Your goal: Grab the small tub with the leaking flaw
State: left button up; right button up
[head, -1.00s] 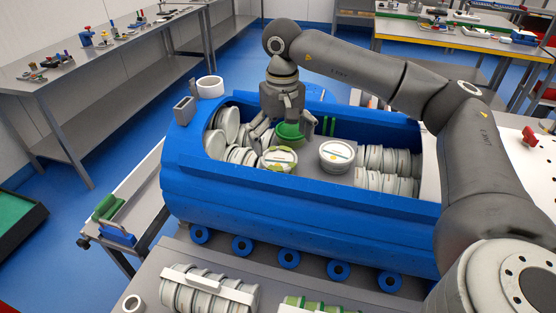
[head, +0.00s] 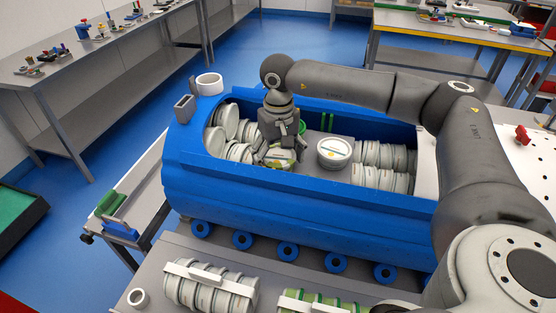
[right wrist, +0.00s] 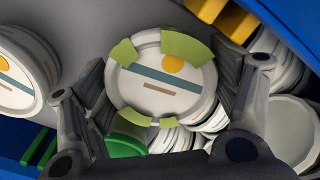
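A small white round tub with green leak-like patches around its lid (right wrist: 160,85) lies face up between the fingers of my right gripper in the right wrist view. In the head view this tub (head: 281,158) is partly hidden under the gripper, inside the blue carrier (head: 300,198). My right gripper (head: 277,150) points down with its fingers spread on two sides of the tub. The fingers (right wrist: 162,95) are very close to its rim; contact is not clear. My left gripper is not in view.
Another white tub (head: 335,151) stands just right of the gripper. Rows of tubs on edge (head: 385,168) fill the carrier's right, and more (head: 225,125) its left. A green round thing (right wrist: 126,147) lies close by. The carrier's walls surround the gripper.

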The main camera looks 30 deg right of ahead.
jog(key=c, duration=0.5)
jog(key=shift+w+r, duration=0.1)
jog(key=shift+c, duration=0.2)
